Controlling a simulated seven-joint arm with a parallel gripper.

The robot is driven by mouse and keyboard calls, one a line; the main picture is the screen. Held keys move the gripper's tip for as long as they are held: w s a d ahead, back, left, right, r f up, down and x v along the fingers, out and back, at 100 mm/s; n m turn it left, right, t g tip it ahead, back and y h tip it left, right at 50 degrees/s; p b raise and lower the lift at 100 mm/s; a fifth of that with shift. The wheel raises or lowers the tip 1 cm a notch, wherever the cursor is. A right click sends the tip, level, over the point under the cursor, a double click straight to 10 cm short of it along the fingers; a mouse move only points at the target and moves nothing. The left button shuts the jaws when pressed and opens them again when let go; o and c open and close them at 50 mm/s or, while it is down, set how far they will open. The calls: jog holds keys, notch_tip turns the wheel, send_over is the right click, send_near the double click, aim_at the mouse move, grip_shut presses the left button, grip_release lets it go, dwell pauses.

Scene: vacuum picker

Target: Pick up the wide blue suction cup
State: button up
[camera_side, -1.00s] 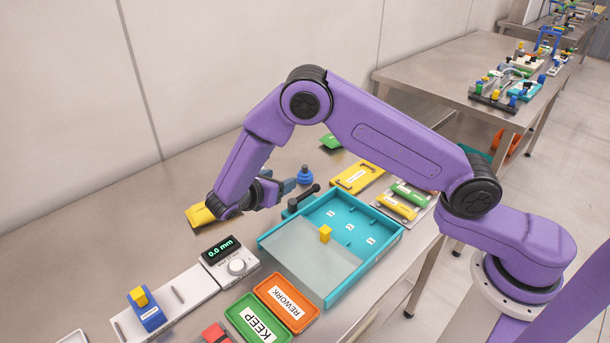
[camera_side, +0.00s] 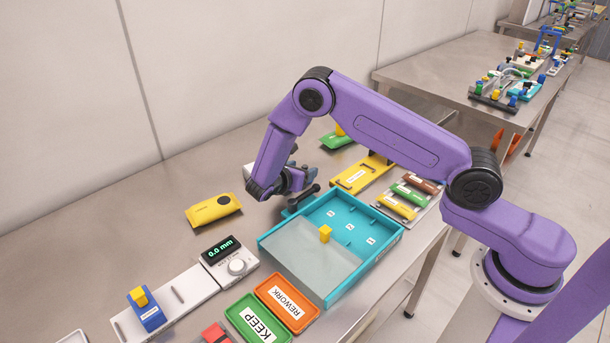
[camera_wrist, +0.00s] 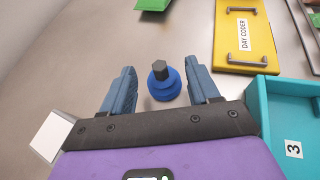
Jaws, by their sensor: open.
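The wide blue suction cup (camera_wrist: 165,92) has a round stepped blue body and a dark hexagonal top. In the wrist view it stands upright on the steel table between the two fingers of my gripper (camera_wrist: 160,72), with a gap on each side. My gripper is open and empty, with blue-grey fingers. In the side view my gripper (camera_side: 303,178) is low over the table behind the teal tray, and it hides the cup.
The teal tray (camera_side: 374,262) and a yellow plate labelled DAY CODER (camera_wrist: 240,52) are to the right. A yellow device (camera_side: 213,209) lies left. A green piece (camera_wrist: 183,8) lies beyond the cup. A white object (camera_wrist: 50,135) is left of my gripper.

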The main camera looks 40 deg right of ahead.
jog(key=x, duration=0.4)
jog(key=shift+d+f, duration=0.15)
jog(key=shift+d, duration=0.25)
jog(key=c, duration=1)
jog(key=shift+o, duration=0.2)
